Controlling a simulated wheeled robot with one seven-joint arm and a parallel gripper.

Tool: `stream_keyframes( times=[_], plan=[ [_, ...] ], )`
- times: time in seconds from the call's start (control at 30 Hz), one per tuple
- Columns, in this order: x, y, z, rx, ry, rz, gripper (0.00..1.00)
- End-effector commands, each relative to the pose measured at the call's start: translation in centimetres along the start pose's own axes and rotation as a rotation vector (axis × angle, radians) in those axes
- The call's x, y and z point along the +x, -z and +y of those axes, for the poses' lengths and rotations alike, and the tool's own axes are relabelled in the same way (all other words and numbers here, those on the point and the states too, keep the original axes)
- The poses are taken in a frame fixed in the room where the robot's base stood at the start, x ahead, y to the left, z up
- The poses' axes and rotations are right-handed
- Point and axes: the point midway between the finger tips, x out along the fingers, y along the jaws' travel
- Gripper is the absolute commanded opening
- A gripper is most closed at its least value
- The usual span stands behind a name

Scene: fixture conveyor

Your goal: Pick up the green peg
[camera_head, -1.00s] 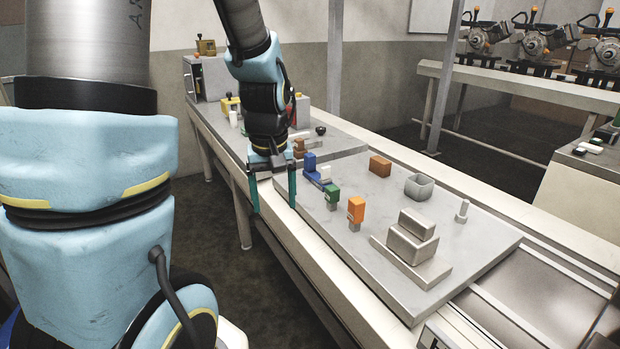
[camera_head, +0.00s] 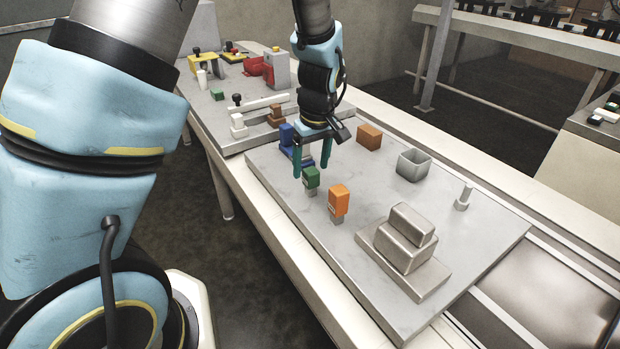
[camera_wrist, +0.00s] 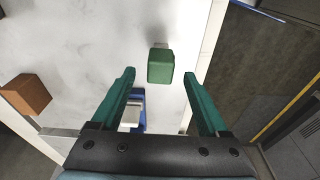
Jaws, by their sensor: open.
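The green peg (camera_head: 311,178) stands upright on the grey plate, with a small grey base under it. Neither finger visibly touches the peg.
An orange peg (camera_head: 339,200) stands close to the right. A blue piece (camera_head: 287,134) is behind my gripper.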

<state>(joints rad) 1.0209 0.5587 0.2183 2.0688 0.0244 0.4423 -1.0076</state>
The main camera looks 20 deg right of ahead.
Motion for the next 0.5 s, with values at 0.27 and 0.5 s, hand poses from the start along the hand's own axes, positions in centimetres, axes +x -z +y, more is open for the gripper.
stream_keyframes(
  times=[0.27,0.5],
  plan=[
    [2.5,-0.2,-0.1,0.000,0.003,-0.003,0.78],
    [5.2,-0.2,0.0,0.002,0.000,-0.001,0.78]
  ],
)
